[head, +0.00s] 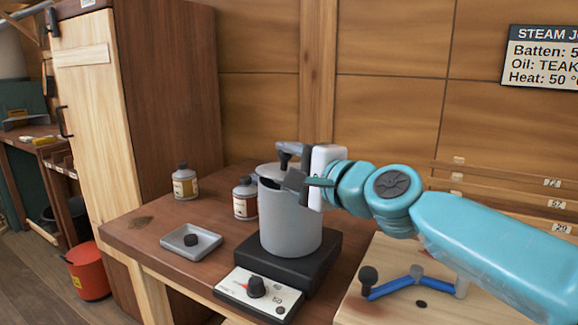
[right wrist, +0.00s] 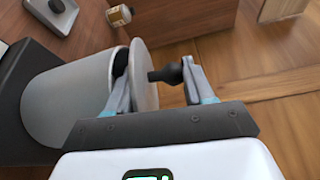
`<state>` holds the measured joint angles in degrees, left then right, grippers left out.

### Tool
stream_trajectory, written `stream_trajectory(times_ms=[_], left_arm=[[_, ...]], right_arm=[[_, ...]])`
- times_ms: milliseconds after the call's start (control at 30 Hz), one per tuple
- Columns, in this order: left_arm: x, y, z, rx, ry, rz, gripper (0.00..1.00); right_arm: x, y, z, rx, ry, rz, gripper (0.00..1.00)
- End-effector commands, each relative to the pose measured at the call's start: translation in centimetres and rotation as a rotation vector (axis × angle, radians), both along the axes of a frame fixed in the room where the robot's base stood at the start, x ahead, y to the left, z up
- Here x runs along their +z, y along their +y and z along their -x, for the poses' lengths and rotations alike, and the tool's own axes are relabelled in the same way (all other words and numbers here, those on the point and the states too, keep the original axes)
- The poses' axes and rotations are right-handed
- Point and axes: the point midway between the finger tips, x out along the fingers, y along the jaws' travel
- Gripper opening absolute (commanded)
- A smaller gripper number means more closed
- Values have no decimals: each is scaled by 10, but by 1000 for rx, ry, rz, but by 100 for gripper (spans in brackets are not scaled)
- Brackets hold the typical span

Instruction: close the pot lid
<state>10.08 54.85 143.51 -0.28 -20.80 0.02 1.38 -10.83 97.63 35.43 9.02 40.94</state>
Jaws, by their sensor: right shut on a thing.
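The grey pot (head: 290,228) stands upright on a black hot plate (head: 318,262). Its lid (head: 268,170) is tilted over the mouth, with a dark gap showing below the lid at the left. My right gripper (head: 291,166) is at the pot's top from the right, shut on the lid. In the right wrist view the gripper (right wrist: 156,86) has one finger between the pot (right wrist: 70,95) and the lid (right wrist: 144,75), and the other at the end of the lid's black knob (right wrist: 168,73). My left gripper is not in view.
Two bottles (head: 185,183) (head: 245,198) stand behind and left of the pot. A grey tray (head: 205,247) with a dark piece lies left of it. A control panel with a knob (head: 256,287) is in front. A blue-handled tool (head: 400,285) lies on the right bench.

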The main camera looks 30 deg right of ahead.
Motion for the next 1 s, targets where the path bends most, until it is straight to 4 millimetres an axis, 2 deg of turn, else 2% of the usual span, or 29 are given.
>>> stream_trajectory(times_ms=[67, 100, 133, 167, 1000], left_arm=[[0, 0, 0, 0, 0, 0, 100], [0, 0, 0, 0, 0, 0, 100], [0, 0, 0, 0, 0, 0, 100], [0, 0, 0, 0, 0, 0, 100], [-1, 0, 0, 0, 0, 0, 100]], right_arm=[[0, -1, 0, -2, 0, 6, 0], [0, -1, 0, -2, 0, 6, 59], [0, -1, 0, -2, 0, 6, 69], [0, -1, 0, -2, 1, 5, 72], [-5, 1, 0, 6, 11, 1, 72]])
